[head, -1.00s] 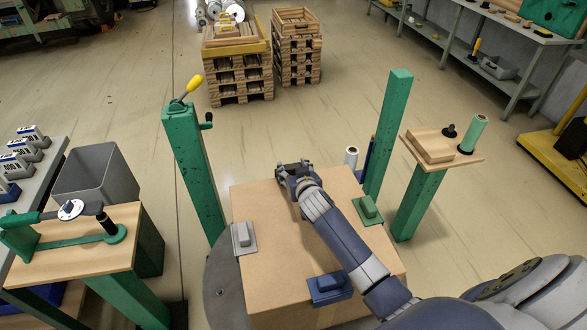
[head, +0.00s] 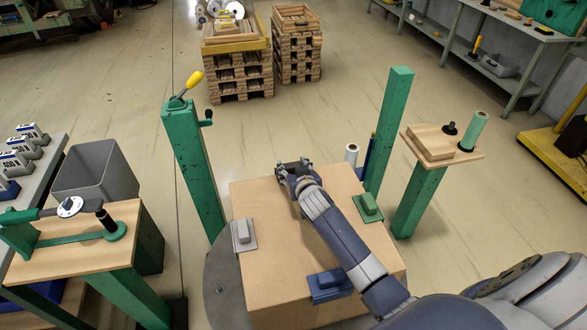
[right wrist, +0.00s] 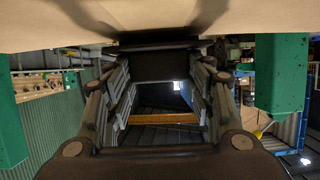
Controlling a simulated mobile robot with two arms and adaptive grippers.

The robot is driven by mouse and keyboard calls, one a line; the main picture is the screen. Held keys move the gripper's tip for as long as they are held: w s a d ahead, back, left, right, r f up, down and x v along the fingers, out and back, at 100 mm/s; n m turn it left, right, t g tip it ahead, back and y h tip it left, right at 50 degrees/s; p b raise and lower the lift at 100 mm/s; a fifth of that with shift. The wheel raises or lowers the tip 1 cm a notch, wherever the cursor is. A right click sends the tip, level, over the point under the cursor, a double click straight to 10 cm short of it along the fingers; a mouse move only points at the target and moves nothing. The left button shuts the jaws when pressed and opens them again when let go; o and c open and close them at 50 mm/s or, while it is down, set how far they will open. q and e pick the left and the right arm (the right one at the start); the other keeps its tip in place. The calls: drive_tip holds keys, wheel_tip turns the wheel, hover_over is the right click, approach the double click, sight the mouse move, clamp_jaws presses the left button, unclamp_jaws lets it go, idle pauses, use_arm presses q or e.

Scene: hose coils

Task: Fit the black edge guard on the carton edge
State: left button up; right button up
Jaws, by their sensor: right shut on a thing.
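The brown carton (head: 270,270) stands on a round grey turntable (head: 222,285). A grey guard (head: 242,234) sits on its left edge, a green guard (head: 368,208) on its right edge and a blue guard (head: 328,284) on its near edge. My right gripper (head: 293,167) is at the middle of the carton's far edge. In the right wrist view it is shut on the black edge guard (right wrist: 155,66), which is right at the carton (right wrist: 230,18). I cannot tell whether the guard is fully seated. My left gripper is out of view.
Green posts stand close to the carton at left (head: 195,170) and right (head: 390,130). A small stand (head: 440,155) with a green roll is at right. A wooden-topped stand (head: 75,255) is at left. Floor beyond the carton is clear up to the pallets (head: 240,80).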

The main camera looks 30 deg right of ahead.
drive_tip(key=shift+f+b, duration=0.4)
drive_tip(key=shift+f, duration=0.2)
idle(1.0)
drive_tip(key=o, duration=1.2)
drive_tip(key=shift+c, duration=0.2)
drive_tip(key=shift+s, duration=0.1)
